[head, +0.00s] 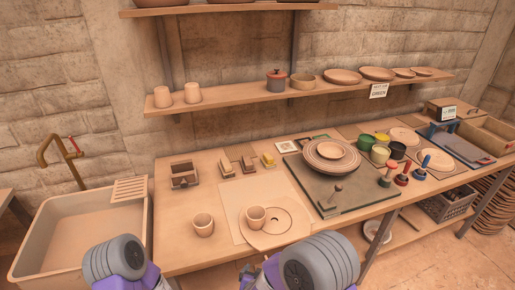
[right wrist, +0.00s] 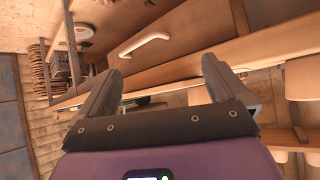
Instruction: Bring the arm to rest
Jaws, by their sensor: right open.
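My right arm (head: 318,262) shows at the bottom middle of the head view as a grey ribbed joint with purple parts, in front of the table edge. Its gripper is out of the head view. In the right wrist view my right gripper (right wrist: 161,68) is open, with two dark fingers wide apart and nothing between them. The view past the fingers is tilted and shows wooden beams and planks. My left arm (head: 116,258) shows at the bottom left of the head view. My left gripper is out of view.
A dark board (head: 345,196) bears stacked plates (head: 331,153). A sink (head: 75,235) stands left. A shelf (head: 235,101) runs above.

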